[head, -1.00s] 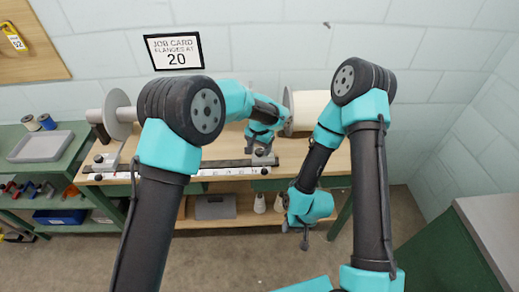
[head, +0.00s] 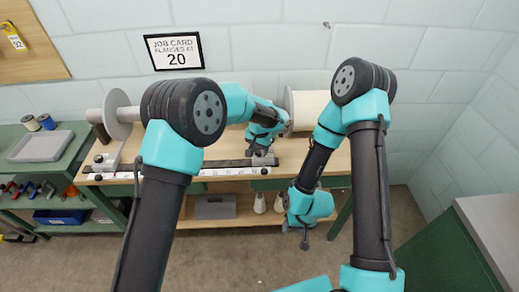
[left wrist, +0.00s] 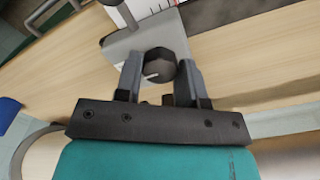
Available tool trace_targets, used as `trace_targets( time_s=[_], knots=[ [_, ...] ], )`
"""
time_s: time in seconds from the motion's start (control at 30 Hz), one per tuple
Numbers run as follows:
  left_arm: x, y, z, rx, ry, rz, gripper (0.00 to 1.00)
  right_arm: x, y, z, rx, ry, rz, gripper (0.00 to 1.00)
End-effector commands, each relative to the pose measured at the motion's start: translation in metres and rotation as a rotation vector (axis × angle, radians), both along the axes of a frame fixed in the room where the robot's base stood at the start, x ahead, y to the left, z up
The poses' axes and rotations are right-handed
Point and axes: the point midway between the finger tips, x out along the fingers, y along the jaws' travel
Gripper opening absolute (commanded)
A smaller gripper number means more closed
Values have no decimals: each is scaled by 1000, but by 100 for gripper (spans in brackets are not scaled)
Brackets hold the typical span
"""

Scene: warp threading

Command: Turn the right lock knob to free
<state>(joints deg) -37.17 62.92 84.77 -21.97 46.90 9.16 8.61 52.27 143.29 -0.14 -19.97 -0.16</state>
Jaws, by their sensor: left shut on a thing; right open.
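The right lock knob (left wrist: 158,66) is a dark round knob with a white pointer mark, on a grey block (left wrist: 140,38) in the left wrist view. My left gripper (left wrist: 157,82) is shut on this knob, one finger on each side. In the left wrist view the white mark points left and slightly down. In the head view my left gripper (head: 262,156) is at the right end of the dark rail (head: 225,164) and mostly hides the knob. My right gripper (head: 304,236) is open and empty, in front of the bench and lower down.
A white roller with a flange (head: 308,108) lies at the bench's back right. A grey flange disc (head: 121,113) stands at the left. A white scale (head: 222,172) runs along the rail. A job card (head: 174,51) on the wall reads "flanges at 20". A lower shelf holds white cones (head: 260,203).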

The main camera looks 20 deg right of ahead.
Motion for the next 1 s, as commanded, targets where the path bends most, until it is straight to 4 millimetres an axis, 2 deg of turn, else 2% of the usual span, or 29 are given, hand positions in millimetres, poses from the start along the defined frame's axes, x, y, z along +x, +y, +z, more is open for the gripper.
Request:
trace_targets(
  time_s=[0.47,0.67,1.0],
  knots=[
    [0,0,0,0,0,91,13,0,0,0,0,0,0,43],
    [0,0,0,0,0,219,13,0,0,0,0,0,0,43],
    [0,0,0,0,0,527,13,0,0,0,0,0,0,43]
  ],
)
